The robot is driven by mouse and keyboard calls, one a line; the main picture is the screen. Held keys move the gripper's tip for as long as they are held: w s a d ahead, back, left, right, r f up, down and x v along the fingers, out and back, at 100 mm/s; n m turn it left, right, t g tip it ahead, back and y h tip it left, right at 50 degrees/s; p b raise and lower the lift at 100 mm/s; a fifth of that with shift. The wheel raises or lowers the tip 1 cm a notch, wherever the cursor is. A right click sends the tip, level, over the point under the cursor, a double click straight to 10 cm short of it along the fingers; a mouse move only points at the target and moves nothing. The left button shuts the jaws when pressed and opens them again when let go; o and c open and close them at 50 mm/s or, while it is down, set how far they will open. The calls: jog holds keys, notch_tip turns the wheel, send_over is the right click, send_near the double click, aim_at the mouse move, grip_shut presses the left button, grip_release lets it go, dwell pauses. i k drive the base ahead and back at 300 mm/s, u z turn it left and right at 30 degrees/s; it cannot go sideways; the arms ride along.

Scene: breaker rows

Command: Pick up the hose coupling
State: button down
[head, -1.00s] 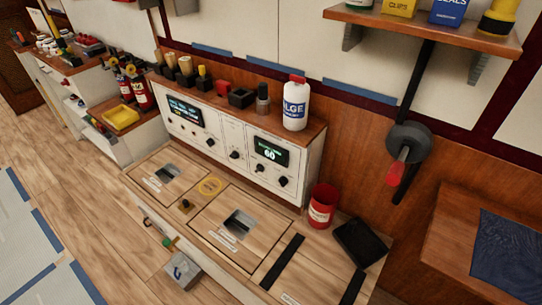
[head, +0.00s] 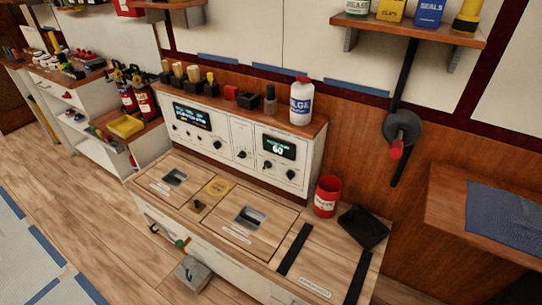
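I cannot make out a hose coupling for certain. A small brass-coloured piece with a dark top (head: 197,205) stands on the wooden counter (head: 225,261), between the two square hatches. A small green and brass fitting (head: 181,242) shows at the counter's front face. Both are too small to identify. My gripper is not in this view.
A white control panel (head: 222,141) stands along the back of the counter. A white bottle (head: 301,105) sits on its top. A red can (head: 326,198) and a black tray (head: 362,229) are at the right. A grey block (head: 193,273) is low in front. Floor at left is clear.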

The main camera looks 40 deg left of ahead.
aim_at(270, 98)
jog(key=u, duration=2.95)
jog(key=k, duration=0.85)
jog(key=z, duration=0.95)
jog(key=i, duration=1)
jog(key=z, duration=0.1)
